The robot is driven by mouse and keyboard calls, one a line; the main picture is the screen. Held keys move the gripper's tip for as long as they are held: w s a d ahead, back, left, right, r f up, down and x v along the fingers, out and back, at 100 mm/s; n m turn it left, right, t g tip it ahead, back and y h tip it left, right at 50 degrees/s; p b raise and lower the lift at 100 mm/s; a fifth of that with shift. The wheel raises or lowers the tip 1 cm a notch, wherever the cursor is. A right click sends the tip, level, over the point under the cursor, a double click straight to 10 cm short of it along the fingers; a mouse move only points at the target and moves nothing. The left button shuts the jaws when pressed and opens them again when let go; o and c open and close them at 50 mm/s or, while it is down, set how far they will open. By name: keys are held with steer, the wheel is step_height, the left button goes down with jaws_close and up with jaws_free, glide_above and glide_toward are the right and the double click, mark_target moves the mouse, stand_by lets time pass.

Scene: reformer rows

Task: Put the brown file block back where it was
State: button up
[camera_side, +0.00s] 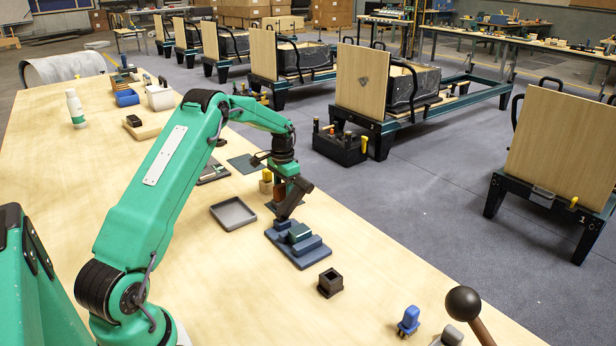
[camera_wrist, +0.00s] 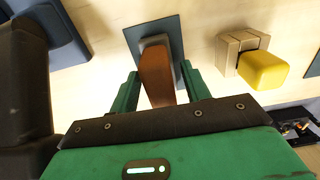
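The brown file block (camera_wrist: 160,78) stands between my fingers in the wrist view, over a dark grey-blue square mat (camera_wrist: 172,25). It also shows as a small brown patch beside the fingers in the side view (camera_side: 279,192). My gripper (camera_wrist: 160,80) points down at the block, one green finger on each side. A thin light gap shows beside the left finger, so it looks open around the block; contact at the right finger is unclear. The gripper (camera_side: 283,203) and arm hide part of the mat and block in the side view.
A yellow block (camera_wrist: 264,71) sits in a wooden holder (camera_wrist: 228,46) close to my right finger. A blue stepped block (camera_side: 308,246) and a grey tray (camera_side: 233,213) stand close by. A dark square socket (camera_side: 330,283) and a blue-handled piece (camera_side: 409,319) stand nearer the front.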

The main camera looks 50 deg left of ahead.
mark_target(284, 184)
steer(key=shift+r, duration=0.15)
step_height(284, 184, up, 12)
stand_by(0.8)
stand_by(0.5)
